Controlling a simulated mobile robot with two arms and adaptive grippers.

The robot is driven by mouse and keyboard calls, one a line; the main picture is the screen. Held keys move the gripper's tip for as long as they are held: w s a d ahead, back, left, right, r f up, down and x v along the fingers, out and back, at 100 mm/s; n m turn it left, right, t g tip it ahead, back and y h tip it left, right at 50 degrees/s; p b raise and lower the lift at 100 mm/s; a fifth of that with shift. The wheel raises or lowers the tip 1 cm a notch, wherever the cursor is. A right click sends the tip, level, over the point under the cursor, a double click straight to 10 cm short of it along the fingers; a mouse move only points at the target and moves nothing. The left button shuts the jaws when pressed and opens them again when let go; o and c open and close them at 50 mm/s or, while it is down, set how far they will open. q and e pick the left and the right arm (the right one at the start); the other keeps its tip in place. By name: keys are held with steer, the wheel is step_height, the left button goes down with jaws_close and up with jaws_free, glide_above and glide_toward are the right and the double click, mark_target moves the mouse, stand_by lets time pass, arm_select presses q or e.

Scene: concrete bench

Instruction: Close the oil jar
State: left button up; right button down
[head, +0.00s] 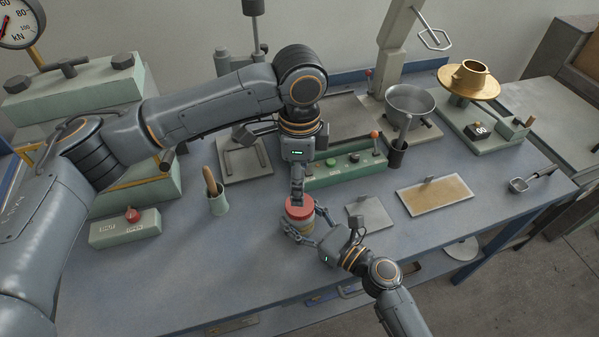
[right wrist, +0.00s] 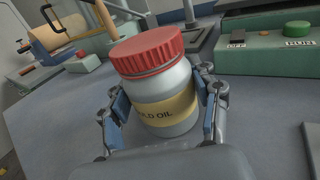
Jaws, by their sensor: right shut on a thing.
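The oil jar (right wrist: 160,105) is a pale jar with a yellow label reading "OLD OIL". It stands on the bench and also shows in the head view (head: 304,224). A red ribbed lid (right wrist: 148,50) sits on its mouth; I cannot tell how tight it is. The lid shows in the head view too (head: 300,208). My right gripper (head: 303,221) is shut on the jar body, one finger on each side, seen also in the right wrist view (right wrist: 160,115). My left gripper (head: 297,188) points down just above the lid. Its fingers are seen edge-on, and contact is unclear.
A green button panel (head: 345,168) stands behind the jar. A cup with a wooden-handled tool (head: 217,202) is to the left. A small grey plate (head: 370,213) and a tan-topped plate (head: 434,196) lie to the right. The front left of the bench is clear.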

mark_target(300, 216)
arm_select(q)
steer(key=n, duration=0.4)
steer(key=shift+r, duration=0.15)
steer(key=n, duration=0.5)
steer(key=shift+r, duration=0.25)
steer(key=shift+f, duration=4.05)
